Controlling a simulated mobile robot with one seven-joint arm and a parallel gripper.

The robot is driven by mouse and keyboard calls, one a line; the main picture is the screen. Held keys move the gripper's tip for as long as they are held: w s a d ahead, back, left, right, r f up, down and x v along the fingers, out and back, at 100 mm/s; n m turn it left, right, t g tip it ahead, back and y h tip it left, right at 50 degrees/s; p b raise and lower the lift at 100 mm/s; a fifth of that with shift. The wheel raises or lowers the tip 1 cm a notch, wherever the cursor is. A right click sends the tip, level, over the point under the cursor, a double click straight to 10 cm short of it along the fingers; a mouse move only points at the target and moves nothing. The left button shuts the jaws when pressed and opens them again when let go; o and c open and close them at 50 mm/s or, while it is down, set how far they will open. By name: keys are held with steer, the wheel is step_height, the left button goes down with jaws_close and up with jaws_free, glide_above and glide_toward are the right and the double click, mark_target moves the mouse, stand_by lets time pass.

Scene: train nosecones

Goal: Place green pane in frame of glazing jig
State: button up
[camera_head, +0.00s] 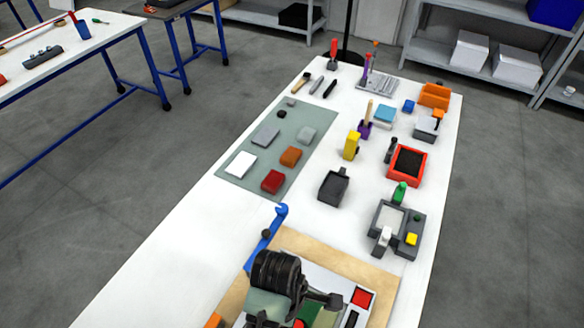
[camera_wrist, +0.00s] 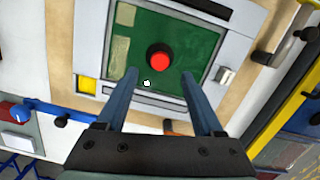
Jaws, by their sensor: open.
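The green pane (camera_wrist: 130,60) fills the upper middle of the wrist view, with a red-topped black knob (camera_wrist: 159,58) at its centre. The light grey glazing jig (camera_wrist: 210,18) borders it. I cannot tell whether the pane sits fully down in the frame. My gripper (camera_wrist: 157,74) is open and empty, its two blue-grey fingers apart, with the knob just beyond and between the tips. In the head view my gripper (camera_head: 280,290) hangs over the jig (camera_head: 330,282) and hides much of it. A red square (camera_head: 362,297) shows on the jig's right part.
The jig lies on a tan board (camera_head: 310,245) at the table's near end. A blue clamp-like tool (camera_head: 265,240) lies at the board's left edge. A grey-green mat (camera_head: 235,180) with blocks, a red tray (camera_head: 407,165) and a grey fixture (camera_head: 385,215) stand farther back. The table's left strip is clear.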

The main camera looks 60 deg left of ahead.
steer(key=shift+s+a+r, duration=0.1)
steer(key=shift+r, duration=0.9)
steer(key=shift+s+a+r, duration=0.1)
steer(key=shift+r, duration=0.9)
steer(key=w+a+r+m+t+y, duration=0.2)
steer(key=w+r+m+t+y, duration=0.35)
steer(key=w+r, duration=1)
steer(key=w+d+r+m+t, duration=0.4)
steer(key=w+r+m+t, duration=0.35)
steer(key=r, duration=0.55)
steer(key=w+d+r+m+t+h, duration=0.1)
steer(key=d+r+m+t, duration=0.35)
steer(key=r, duration=0.65)
steer(key=w+d+r+m+t+h, duration=0.1)
steer(key=d+r+m+t, duration=0.35)
steer(key=r, duration=0.75)
steer(key=s+d+r+m+t+h, duration=0.1)
steer(key=s+d+r+m+t, duration=0.1)
steer(key=s+d+r, duration=0.2)
steer(key=s+d+r+m+t+h, duration=0.2)
steer(key=s+d+r, duration=0.2)
steer(key=r, duration=0.5)
steer(key=shift+s+d+r+m, duration=0.25)
steer(key=shift+s+m, duration=0.15)
steer(key=shift+s, duration=0.3)
